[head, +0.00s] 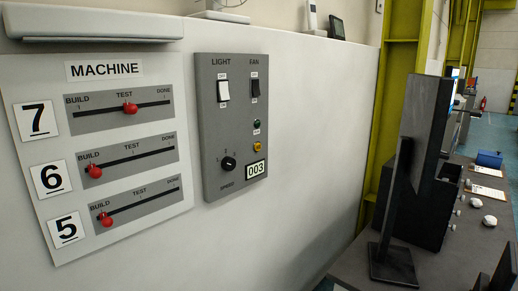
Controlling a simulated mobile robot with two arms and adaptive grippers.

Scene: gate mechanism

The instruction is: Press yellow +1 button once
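A small yellow button (257,147) sits on the right side of the grey control panel (212,130) on the wall. Its label is too small to read. Just below it a counter (256,170) reads 003. A dark green button (257,124) sits just above the yellow one. Neither of my grippers shows in the head view, and nothing covers the yellow button.
The panel also has a white LIGHT switch (223,91), a dark FAN switch (255,87) and a black SPEED knob (228,163). The MACHINE board (105,68) with red sliders is left. A monitor (412,150) stands on a desk right.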

